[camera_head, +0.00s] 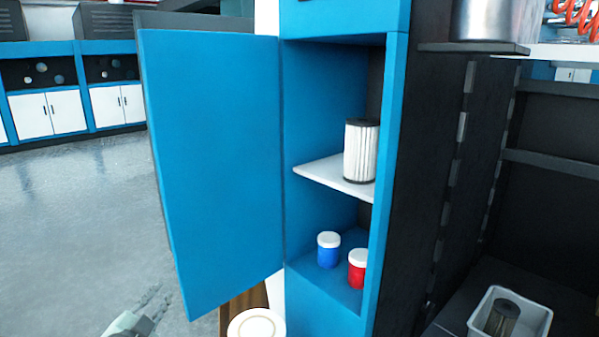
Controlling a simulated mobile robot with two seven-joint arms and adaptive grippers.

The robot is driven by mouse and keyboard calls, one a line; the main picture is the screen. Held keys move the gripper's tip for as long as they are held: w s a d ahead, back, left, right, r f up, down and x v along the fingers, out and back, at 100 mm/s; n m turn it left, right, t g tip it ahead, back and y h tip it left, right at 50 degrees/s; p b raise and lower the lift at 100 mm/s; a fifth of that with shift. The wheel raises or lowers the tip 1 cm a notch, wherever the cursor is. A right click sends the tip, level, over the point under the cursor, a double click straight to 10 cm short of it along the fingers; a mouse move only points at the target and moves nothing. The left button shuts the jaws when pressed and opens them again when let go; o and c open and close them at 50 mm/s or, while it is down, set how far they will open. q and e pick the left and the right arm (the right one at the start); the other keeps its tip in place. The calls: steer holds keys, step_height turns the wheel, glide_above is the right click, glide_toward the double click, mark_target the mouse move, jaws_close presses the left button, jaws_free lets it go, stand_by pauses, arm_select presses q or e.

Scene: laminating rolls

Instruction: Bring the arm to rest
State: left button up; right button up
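My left gripper (142,323) shows only in part at the bottom left edge of the head view, over the grey floor. It is well apart from the blue cabinet (326,310) and below its open door (215,160). Its fingers are small and cut off, so I cannot tell whether they are open or shut. I see nothing clearly held in it. My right gripper is not in view.
A pleated filter (361,150) stands on the white shelf (325,174). A blue jar (328,250) and a red jar (357,268) stand below. A grey bin (537,322) holds a dark cylinder (502,318). Open floor (70,230) lies left.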

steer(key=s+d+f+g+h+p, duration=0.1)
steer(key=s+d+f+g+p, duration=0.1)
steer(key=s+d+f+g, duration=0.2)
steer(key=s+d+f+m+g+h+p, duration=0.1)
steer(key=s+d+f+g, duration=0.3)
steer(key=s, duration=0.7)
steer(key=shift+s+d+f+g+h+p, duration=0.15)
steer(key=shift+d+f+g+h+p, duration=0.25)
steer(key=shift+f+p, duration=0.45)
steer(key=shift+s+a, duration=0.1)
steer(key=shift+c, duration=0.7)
arm_select(q)
steer(key=s+d+f+n+g, duration=0.1)
steer(key=s+f+g, duration=0.3)
steer(key=s, duration=0.6)
steer(key=s+d+f+n+g, duration=0.2)
steer(key=s+f+n+g, duration=0.2)
steer(key=s+f, duration=0.4)
steer(key=s+d+f+n+g+y, duration=0.1)
steer(key=s+f+g, duration=0.4)
steer(key=s, duration=0.9)
steer(key=shift+d+f+n, duration=0.2)
steer(key=shift+f+n, duration=0.4)
steer(key=shift+n, duration=0.2)
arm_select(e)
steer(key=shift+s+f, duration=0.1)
